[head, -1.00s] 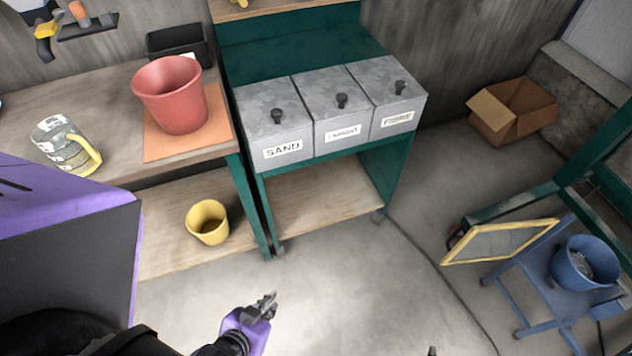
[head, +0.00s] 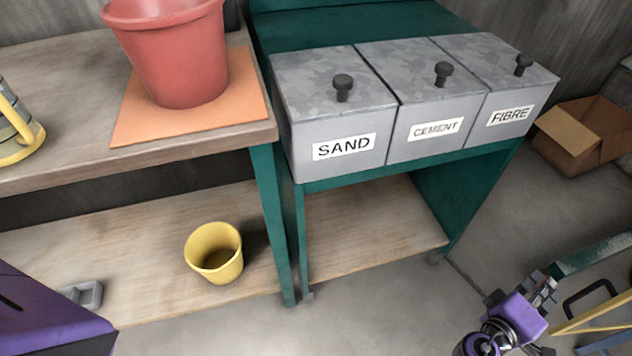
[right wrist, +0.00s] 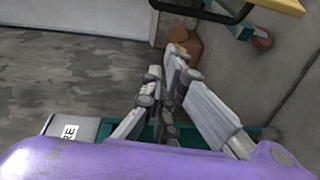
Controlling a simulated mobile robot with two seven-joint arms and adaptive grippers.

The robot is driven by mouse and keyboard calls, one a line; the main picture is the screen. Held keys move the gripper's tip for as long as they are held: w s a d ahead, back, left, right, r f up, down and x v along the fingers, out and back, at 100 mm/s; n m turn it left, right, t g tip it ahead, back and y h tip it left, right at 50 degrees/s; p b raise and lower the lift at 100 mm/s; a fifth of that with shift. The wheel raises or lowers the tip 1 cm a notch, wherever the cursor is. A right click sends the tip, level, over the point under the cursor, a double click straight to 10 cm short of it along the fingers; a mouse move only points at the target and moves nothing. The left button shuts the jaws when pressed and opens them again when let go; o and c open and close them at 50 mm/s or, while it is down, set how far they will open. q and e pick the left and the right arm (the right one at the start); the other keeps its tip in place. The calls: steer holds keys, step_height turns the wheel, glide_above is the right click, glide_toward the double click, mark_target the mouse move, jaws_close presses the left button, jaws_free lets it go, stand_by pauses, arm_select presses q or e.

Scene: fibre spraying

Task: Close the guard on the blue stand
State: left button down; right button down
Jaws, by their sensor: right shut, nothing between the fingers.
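The guard's yellow frame (head: 588,317) shows only in part at the lower right edge of the head view, with a black handle (head: 588,292) by it. Its yellow edge (right wrist: 280,4) and black handle (right wrist: 229,12) also cross the top right of the right wrist view. The blue stand is almost wholly out of view. My right gripper (head: 545,285) is shut and empty, just left of the guard in the head view. In the right wrist view its fingers (right wrist: 168,90) meet, apart from the handle. My left gripper is not in view.
A green bench (head: 290,235) holds grey bins labelled sand (head: 320,110), cement (head: 420,92) and fibre (head: 500,80). A wooden table at left carries a red bucket (head: 180,60); a yellow cup (head: 214,252) stands on its lower shelf. A cardboard box (head: 585,135) lies behind, right.

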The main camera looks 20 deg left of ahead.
steer(key=s+d+x, duration=0.1)
steer(key=d+x, duration=0.1)
steer(key=x, duration=0.8)
steer(key=shift+r+t+h, duration=0.3)
steer(key=shift+r+h, duration=0.1)
steer(key=shift+r, duration=0.4)
steer(key=shift+s+d+n, duration=0.15)
steer(key=shift+n, duration=0.15)
